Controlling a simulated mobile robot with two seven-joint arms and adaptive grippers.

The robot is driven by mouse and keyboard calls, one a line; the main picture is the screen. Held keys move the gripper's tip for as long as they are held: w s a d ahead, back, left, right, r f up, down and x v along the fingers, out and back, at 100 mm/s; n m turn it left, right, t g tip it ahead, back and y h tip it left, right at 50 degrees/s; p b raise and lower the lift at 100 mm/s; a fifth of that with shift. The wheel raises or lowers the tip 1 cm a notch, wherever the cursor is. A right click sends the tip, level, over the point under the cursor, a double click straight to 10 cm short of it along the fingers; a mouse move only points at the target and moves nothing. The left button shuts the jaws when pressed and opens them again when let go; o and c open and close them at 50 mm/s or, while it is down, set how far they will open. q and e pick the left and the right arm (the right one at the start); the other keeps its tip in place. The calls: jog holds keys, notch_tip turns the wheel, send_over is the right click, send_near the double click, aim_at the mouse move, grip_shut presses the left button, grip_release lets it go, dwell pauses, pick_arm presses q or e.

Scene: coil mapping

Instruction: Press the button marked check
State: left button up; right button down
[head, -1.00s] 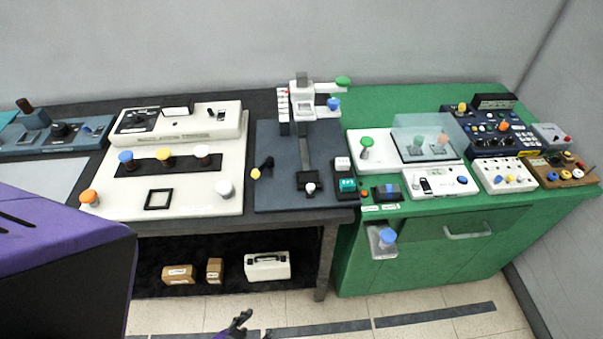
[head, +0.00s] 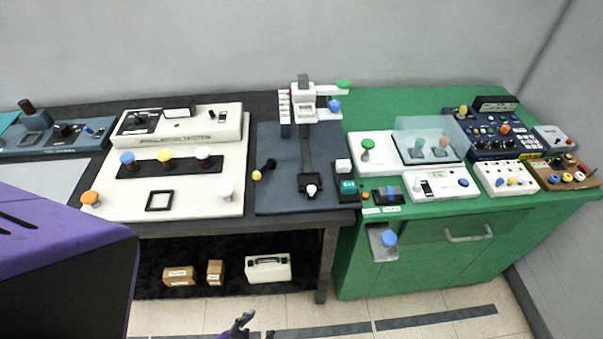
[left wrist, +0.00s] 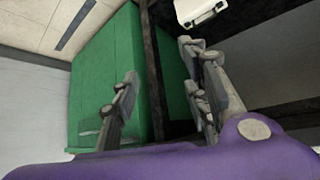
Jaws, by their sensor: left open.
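Several machines with buttons stand on the benches. I cannot read the word "check" on any of them. A teal square button (head: 347,187) with small white lettering sits at the right of the dark grey machine (head: 275,195), below a white block button (head: 343,166). The cream machine (head: 130,200) carries blue, yellow, white and orange knobs. My left gripper (head: 254,331) is just at the bottom edge of the head view, low in front of the dark bench and away from the buttons. In the left wrist view my left gripper (left wrist: 162,92) is open and empty.
The green cabinet (head: 400,262) carries more devices, including a white panel under a clear cover (head: 432,125). A small shelf with a blue knob (head: 388,239) juts from its front. Boxes and a white case (head: 268,269) lie under the dark bench. The floor is clear.

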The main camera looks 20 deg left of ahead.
pick_arm(q)
jog(key=shift+w, duration=0.1)
jog(key=shift+c, duration=0.5)
jog(key=shift+a, duration=0.25)
jog(key=c, duration=0.9)
grip_shut()
jog(key=shift+d, duration=0.25)
jog(key=shift+a, duration=0.1)
